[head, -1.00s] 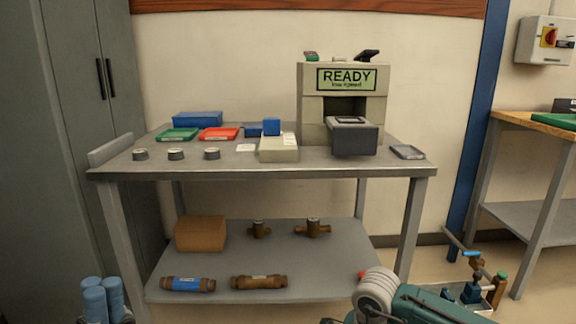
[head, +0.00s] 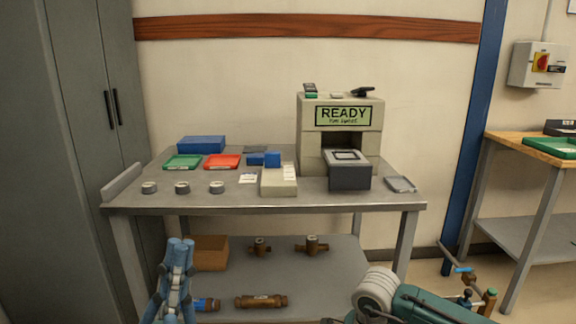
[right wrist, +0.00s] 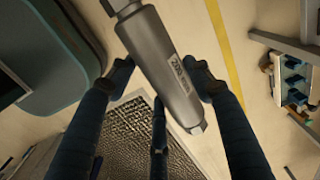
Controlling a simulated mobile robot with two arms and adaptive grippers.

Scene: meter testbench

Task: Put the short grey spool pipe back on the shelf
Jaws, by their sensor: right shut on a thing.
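The grey spool pipe (right wrist: 165,70) shows in the right wrist view, a grey cylinder with a "200" label and narrower ends. My right gripper (right wrist: 163,78) is shut on it, with blue fingers on both sides of its body. Neither this gripper nor the pipe can be made out in the head view. The lower shelf (head: 310,278) of the grey bench is in the middle of the head view. My left gripper (head: 179,245) points up in front of the bench, fingers close together and nothing seen between them. Whether it is open is unclear.
The shelf holds a brown box (head: 210,253), two brass fittings (head: 312,245), a brown pipe (head: 261,301) and a blue-banded pipe (head: 207,304), partly hidden by my left gripper. A small stand with a crank (head: 468,285) is at right.

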